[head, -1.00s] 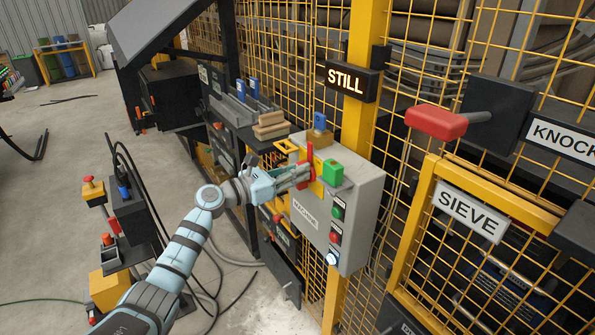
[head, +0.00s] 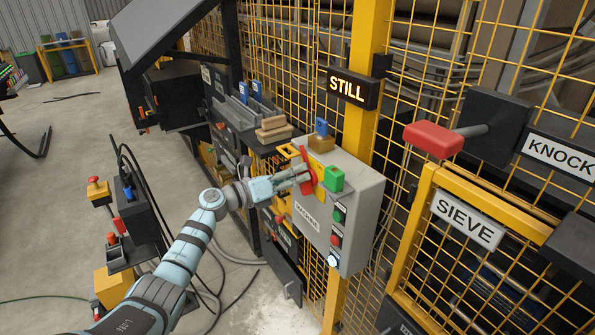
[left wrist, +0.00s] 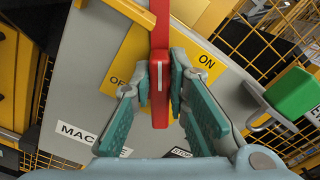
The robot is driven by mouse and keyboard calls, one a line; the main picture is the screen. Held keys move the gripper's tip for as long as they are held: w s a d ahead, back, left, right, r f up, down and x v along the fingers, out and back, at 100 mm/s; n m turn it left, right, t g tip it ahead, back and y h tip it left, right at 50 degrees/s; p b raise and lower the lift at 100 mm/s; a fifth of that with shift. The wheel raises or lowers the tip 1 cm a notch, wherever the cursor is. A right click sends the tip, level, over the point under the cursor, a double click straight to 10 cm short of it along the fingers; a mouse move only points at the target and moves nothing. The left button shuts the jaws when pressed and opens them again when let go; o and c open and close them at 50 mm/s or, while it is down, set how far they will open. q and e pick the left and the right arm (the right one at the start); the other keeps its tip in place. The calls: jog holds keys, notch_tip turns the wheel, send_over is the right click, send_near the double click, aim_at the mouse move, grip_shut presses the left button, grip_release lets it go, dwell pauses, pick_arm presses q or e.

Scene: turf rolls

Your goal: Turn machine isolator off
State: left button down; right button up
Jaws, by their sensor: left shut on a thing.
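The grey machine isolator box (head: 352,225) hangs on the yellow fence post and carries a "MACHINE" label. Its red handle (head: 306,160) sits on a yellow plate (head: 319,187); in the head view its top leans left. In the left wrist view the red handle (left wrist: 160,85) stands between the fingers, with "ON" on the yellow plate (left wrist: 192,58) to its right and "OFF", partly hidden, to its left. My left gripper (head: 304,174) is shut on the handle; its fingers show on both sides in the left wrist view (left wrist: 161,92). My right gripper is not in view.
A green block (head: 334,179) sticks out beside the handle, close to my fingers. Below are green, red and white buttons (head: 335,240). A lit "STILL" sign (head: 347,88) hangs above. A red lever (head: 434,138) and the "SIEVE" gate (head: 468,217) stand to the right.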

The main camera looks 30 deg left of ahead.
pick_arm(q)
jog(key=shift+w+a+f+n+p, duration=0.1)
jog(key=shift+f+n+p, duration=0.35)
jog(key=shift+n, duration=1.4)
jog(key=shift+w+a+f+n+p, duration=0.15)
jog(key=shift+n+p, duration=0.45)
jog(key=shift+n, duration=1.3)
jog(key=shift+s+a+f+n+p, duration=0.1)
jog(key=shift+f+n+p, duration=0.4)
jog(key=shift+n, duration=1.35)
jog(key=c, duration=1.6)
grip_release()
jog(key=shift+o, duration=0.2)
jog(key=shift+r, duration=0.15)
